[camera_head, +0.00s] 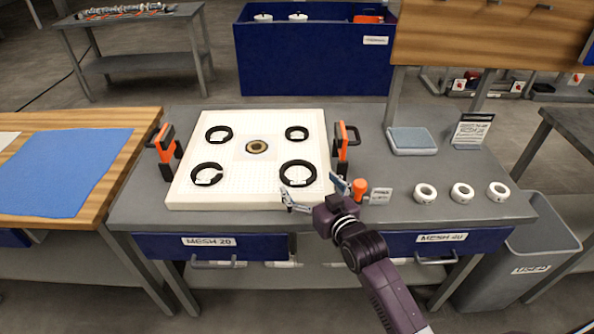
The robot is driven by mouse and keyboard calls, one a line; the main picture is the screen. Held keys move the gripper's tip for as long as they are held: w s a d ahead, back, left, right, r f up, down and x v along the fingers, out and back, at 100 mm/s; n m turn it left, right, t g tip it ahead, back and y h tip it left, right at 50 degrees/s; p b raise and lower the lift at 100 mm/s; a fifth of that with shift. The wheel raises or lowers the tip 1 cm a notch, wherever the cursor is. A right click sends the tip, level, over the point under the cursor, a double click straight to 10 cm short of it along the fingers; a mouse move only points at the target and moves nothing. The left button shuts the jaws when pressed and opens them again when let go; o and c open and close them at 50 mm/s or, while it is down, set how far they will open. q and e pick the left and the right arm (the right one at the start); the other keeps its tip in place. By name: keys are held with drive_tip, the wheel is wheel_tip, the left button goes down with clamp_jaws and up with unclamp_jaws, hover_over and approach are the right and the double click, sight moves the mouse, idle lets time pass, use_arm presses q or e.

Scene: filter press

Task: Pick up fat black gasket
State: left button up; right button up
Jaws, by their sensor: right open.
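Several black gaskets lie flat on the square white plate (245,190), one near each corner. They are the front right gasket (283,176), the front left gasket (193,173), the back left gasket (208,134) and the back right gasket (288,133). The front right one looks the largest; I cannot tell for sure which is fattest. My right gripper (311,186) is open and empty, at the plate's front right corner, just in front of the front right gasket. It does not appear to hold the gasket. My left gripper is not in view.
Orange-and-black handles stand left (165,148) and right (343,140) of the plate. A grey pad (411,140) lies behind. A bin (520,262) stands at the right.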

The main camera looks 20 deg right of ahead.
sight(304, 180)
drive_tip(key=x, duration=0.3)
drive_tip(key=shift+w+f, duration=0.15)
drive_tip(key=shift+w, duration=0.15)
drive_tip(key=shift+x, duration=0.9)
drive_tip(key=shift+f, duration=0.1)
drive_tip(key=c, duration=0.9)
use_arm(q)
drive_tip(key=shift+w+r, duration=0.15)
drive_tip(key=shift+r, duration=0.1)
use_arm(e)
drive_tip(key=c, duration=0.4)
drive_tip(key=shift+o, duration=0.2)
use_arm(q)
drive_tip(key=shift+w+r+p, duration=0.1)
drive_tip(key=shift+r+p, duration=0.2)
drive_tip(key=shift+p, duration=0.2)
use_arm(e)
wheel_tip(304, 180, up, 20)
